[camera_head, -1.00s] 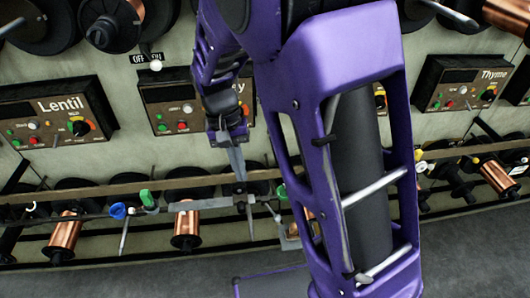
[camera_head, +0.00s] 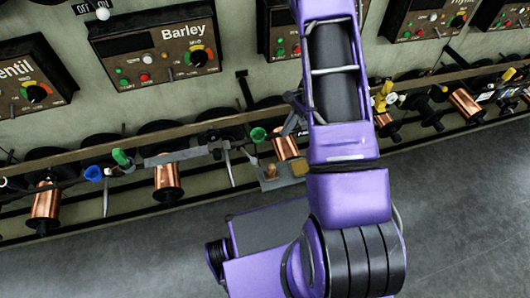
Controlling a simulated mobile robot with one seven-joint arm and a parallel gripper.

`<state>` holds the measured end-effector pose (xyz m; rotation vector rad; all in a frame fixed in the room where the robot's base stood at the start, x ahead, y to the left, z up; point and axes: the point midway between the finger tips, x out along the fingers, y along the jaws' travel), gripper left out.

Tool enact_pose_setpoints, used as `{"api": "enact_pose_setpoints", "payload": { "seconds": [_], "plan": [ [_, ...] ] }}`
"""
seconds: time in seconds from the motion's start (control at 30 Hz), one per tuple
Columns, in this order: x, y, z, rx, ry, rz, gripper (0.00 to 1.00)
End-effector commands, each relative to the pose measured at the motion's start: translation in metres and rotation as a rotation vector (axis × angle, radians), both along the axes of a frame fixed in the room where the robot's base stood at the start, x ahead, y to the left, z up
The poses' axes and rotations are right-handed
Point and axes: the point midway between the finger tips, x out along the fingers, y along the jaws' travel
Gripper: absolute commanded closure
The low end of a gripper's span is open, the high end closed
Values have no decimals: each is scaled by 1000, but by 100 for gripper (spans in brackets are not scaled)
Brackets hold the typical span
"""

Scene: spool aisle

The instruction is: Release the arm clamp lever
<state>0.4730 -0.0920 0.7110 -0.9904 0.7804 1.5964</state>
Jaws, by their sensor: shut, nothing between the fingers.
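A steel bar (camera_head: 178,156) runs along the rail below the Barley panel (camera_head: 157,48). A dark clamp block (camera_head: 214,146) sits at the bar's right end, with a thin pale rod (camera_head: 228,164) hanging beside it. I cannot tell which small part is the arm clamp lever, or its position. Green (camera_head: 122,157) and blue (camera_head: 93,173) knobs stand left of the bar, and another green piece (camera_head: 258,134) stands to its right. My purple arm crosses the right of centre and hides part of the rail.
A long wooden rail (camera_head: 60,153) crosses the wall above several copper spools (camera_head: 166,181). The Lentil panel (camera_head: 31,82) is at the left. A switch with a white tip (camera_head: 102,13) is at the top left. The grey floor (camera_head: 110,260) in front is clear.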

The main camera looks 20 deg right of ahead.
Motion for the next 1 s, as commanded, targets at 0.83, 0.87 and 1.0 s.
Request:
{"api": "enact_pose_setpoints", "payload": {
  "seconds": [0.83,0.87,1.0],
  "plan": [
    [-12,45,-92,0,2,4,100],
    [-12,51,-89,1,0,7,100],
    [-17,70,-83,-1,-1,5,100]
  ]
}}
